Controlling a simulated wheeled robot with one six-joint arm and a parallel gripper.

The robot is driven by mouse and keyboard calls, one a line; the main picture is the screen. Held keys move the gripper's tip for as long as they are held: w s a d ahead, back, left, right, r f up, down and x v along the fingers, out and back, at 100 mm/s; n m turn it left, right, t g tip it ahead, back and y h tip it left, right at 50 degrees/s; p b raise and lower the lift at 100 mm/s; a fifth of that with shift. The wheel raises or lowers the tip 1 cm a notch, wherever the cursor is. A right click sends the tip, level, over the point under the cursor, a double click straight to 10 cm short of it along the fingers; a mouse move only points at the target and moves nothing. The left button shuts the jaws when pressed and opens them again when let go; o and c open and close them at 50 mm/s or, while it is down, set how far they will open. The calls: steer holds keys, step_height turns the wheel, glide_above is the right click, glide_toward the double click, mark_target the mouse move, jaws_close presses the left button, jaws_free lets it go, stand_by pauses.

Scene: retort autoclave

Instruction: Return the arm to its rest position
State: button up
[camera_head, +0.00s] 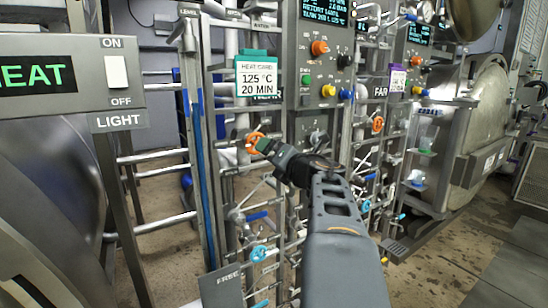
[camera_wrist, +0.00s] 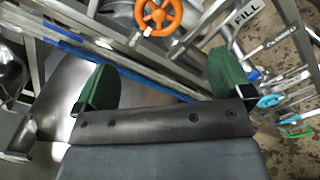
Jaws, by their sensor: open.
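My gripper (camera_head: 258,146) is at the end of my outstretched arm, in front of the pipe and valve rack in the head view. In the wrist view its two green finger pads (camera_wrist: 159,85) stand wide apart with nothing between them. An orange handwheel (camera_wrist: 158,14) shows beyond the fingers at the top of the wrist view, apart from them. In the head view an orange handwheel (camera_head: 254,136) appears right by the fingertips; whether they touch cannot be told from that view.
A control panel (camera_head: 318,75) with coloured knobs and a heat card (camera_head: 257,78) sits above the gripper. A light switch box (camera_head: 72,88) is at left. Blue-handled valves (camera_head: 259,254) and pipes surround the arm. A large round vessel door (camera_head: 488,115) stands at right; floor is clear at lower right.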

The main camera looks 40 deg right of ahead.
stand_by(0.3)
steer(key=s+d+f+m+g+h+p, duration=0.1)
steer(key=s+d+f+m+g+h, duration=0.2)
steer(key=m, duration=0.5)
steer(key=s+d+f+m+g+h+p, duration=0.1)
steer(key=d+f+m+g+h, duration=0.15)
steer(key=d+m+h, duration=0.45)
steer(key=s+a+f+m+g+y+p, duration=0.35)
steer(key=a+f+m+g, duration=0.2)
steer(key=a+m, duration=0.4)
steer(key=s+a+g+y+p, duration=0.1)
steer(key=a+y+p, duration=0.3)
steer(key=a, duration=0.8)
steer(key=s+a+f+g+y+p, duration=0.1)
steer(key=s+a+y+p, duration=0.3)
steer(key=a, duration=0.9)
steer(key=m+g+y+p, duration=0.1)
steer(key=p, duration=0.2)
steer(key=shift+a+p, duration=0.25)
steer(key=shift+p, duration=0.15)
steer(key=shift+d, duration=0.1)
